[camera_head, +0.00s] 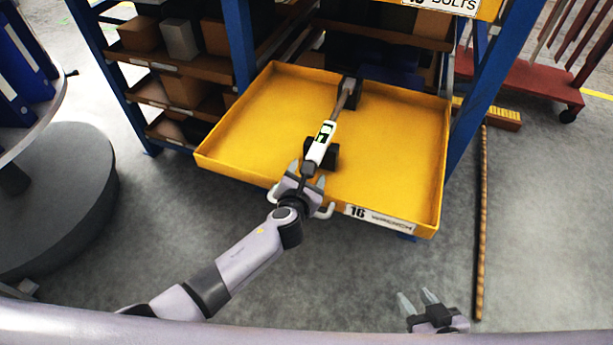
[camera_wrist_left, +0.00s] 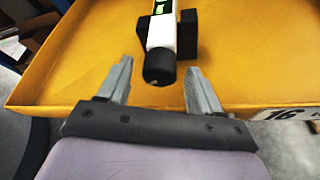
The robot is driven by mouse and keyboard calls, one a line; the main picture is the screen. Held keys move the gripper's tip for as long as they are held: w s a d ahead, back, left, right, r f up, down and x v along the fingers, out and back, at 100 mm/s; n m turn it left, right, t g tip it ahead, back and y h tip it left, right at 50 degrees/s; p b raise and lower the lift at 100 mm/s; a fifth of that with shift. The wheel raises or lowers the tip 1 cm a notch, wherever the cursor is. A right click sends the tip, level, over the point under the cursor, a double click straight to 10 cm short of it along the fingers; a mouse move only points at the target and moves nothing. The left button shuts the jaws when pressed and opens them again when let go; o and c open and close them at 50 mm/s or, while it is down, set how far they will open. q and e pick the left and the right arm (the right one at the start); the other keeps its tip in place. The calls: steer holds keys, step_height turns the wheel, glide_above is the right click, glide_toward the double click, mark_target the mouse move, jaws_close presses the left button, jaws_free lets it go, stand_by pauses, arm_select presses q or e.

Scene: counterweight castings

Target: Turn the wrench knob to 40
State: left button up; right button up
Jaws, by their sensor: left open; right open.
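The wrench (camera_head: 320,143) lies in a yellow drawer tray (camera_head: 405,130), propped on black holders, its white body with a green display towards me. Its black end knob (camera_wrist_left: 159,67) shows in the left wrist view; the number set is too small to read. My left gripper (camera_head: 307,175) is open at the tray's front edge, close to the knob. In the left wrist view its two fingertips (camera_wrist_left: 159,70) stand on either side of the knob, with gaps. My right gripper (camera_head: 415,295) is open and empty, low at the right, away from the tray.
Blue rack posts (camera_head: 238,45) flank the tray, with shelves of boxes (camera_head: 180,38) behind at the left. A label reading 16 (camera_head: 380,217) and a handle are on the tray's front. A round grey base (camera_head: 55,200) stands left. A long brown pole (camera_head: 482,220) is at the right.

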arm_select(q)
steer(key=shift+w+f, duration=0.1)
steer(key=shift+w, duration=0.2)
steer(key=c, duration=1.1)
steer(key=shift+o, duration=0.2)
steer(key=shift+a+n+h+p, duration=0.1)
steer(key=shift+n+h+p, duration=0.6)
steer(key=shift+n+p, duration=0.25)
steer(key=shift+n+g+h, duration=0.4)
steer(key=shift+n+g, duration=0.1)
steer(key=shift+n, duration=0.25)
steer(key=shift+n+h, duration=0.5)
steer(key=shift+n, duration=0.2)
